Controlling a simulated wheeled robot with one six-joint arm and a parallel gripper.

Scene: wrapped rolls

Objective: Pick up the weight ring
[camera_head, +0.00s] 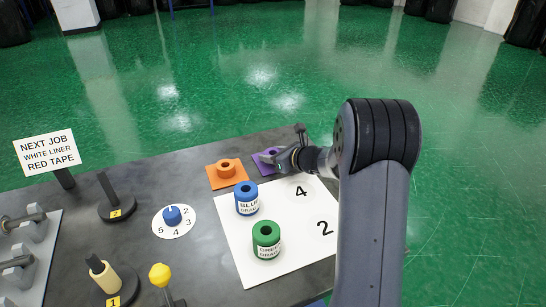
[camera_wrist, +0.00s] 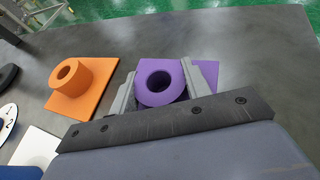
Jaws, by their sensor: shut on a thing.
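A purple ring (camera_wrist: 155,100) with a round hole sits between the two grey fingers of my gripper (camera_wrist: 160,82) in the wrist view. The fingers touch it on both sides, and my gripper is shut on it. A flat purple square (camera_wrist: 206,76) shows behind and beside the ring; whether the ring is joined to it or apart, I cannot tell. In the head view the purple piece (camera_head: 264,158) is at the table's far edge, partly hidden by my gripper (camera_head: 283,158). No other thing in view is labelled as a weight ring.
An orange collar on a square base (camera_head: 226,171) stands just left of the purple piece. Blue (camera_head: 246,203) and green (camera_head: 266,243) labelled rolls stand on a white numbered sheet (camera_head: 235,263). A blue knob (camera_head: 172,215), posts and a sign (camera_head: 47,152) are farther left.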

